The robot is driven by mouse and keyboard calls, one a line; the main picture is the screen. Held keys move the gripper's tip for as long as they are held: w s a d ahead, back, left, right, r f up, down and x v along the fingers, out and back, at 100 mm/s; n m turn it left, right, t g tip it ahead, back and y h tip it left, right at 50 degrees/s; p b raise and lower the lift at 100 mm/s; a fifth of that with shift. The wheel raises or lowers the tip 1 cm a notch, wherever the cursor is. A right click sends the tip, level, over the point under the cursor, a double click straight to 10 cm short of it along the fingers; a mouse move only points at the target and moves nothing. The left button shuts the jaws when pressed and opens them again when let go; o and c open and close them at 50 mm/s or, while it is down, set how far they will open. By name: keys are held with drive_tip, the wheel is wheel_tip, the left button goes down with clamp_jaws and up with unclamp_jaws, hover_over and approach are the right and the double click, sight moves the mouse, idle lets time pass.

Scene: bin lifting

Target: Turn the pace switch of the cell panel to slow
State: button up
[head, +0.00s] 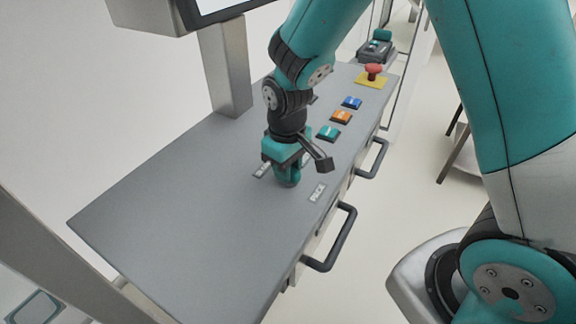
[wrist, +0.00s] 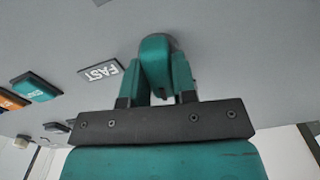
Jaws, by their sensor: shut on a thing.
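My gripper (head: 287,174) is low over the grey cell panel (head: 180,200), its jaws closed on the pace switch. A FAST label (wrist: 100,71) lies left of the fingers in the wrist view. A PACE label (head: 317,192) is right of the gripper in the head view. Another label (head: 262,171), partly hidden and unreadable, is just left of the gripper.
A teal button (head: 328,132), an orange button (head: 341,117) and a blue button (head: 352,102) lie beyond the gripper. A red mushroom button (head: 373,69) is farther back. Two dark handles (head: 345,238) stick out from the front edge. The panel's near left part is clear.

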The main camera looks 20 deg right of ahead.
drive_tip(key=shift+n, duration=0.9)
drive_tip(key=shift+r, duration=0.1)
drive_tip(key=o, duration=0.9)
wheel_tip(320, 180, up, 17)
drive_tip(key=shift+r+b, duration=0.15)
drive_tip(key=shift+b, duration=0.75)
